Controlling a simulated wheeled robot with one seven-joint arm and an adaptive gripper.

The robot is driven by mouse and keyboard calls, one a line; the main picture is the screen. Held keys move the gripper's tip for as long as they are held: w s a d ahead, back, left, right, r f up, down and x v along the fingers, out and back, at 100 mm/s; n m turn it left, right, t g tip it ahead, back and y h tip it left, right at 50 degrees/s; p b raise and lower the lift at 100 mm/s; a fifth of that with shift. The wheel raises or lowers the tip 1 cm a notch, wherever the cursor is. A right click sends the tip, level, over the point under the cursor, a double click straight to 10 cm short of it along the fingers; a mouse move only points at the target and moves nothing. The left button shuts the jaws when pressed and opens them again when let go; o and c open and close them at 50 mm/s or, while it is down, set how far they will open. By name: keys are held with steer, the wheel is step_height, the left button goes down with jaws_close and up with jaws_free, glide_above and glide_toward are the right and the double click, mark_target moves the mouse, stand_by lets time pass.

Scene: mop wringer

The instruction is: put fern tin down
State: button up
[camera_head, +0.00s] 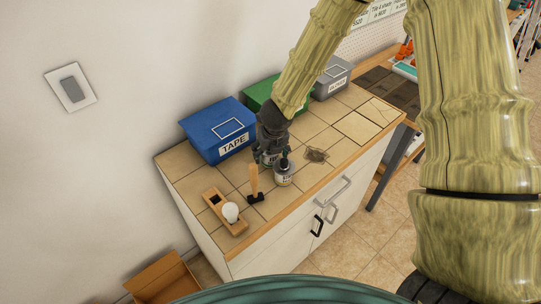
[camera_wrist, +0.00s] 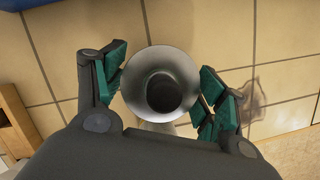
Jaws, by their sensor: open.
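The tin I take to be the fern tin is a round, silvery metal can (camera_wrist: 140,92) with a dark open mouth, seen from above in the wrist view. It stands between the two teal-padded fingers of my gripper (camera_wrist: 166,90), which is open, with tiled worktop around it. In the head view my gripper (camera_head: 267,150) points down over the worktop (camera_head: 330,142), and only a small labelled part of the tin (camera_head: 268,160) shows under it. Whether the tin's base touches the tiles is hidden.
A blue TAPE box (camera_head: 212,133) stands behind.

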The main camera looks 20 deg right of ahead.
steer(key=shift+w+f, duration=0.1)
steer(key=shift+f, duration=0.2)
steer(key=c, duration=1.2)
steer(key=o, duration=1.2)
steer(key=shift+r, duration=0.1)
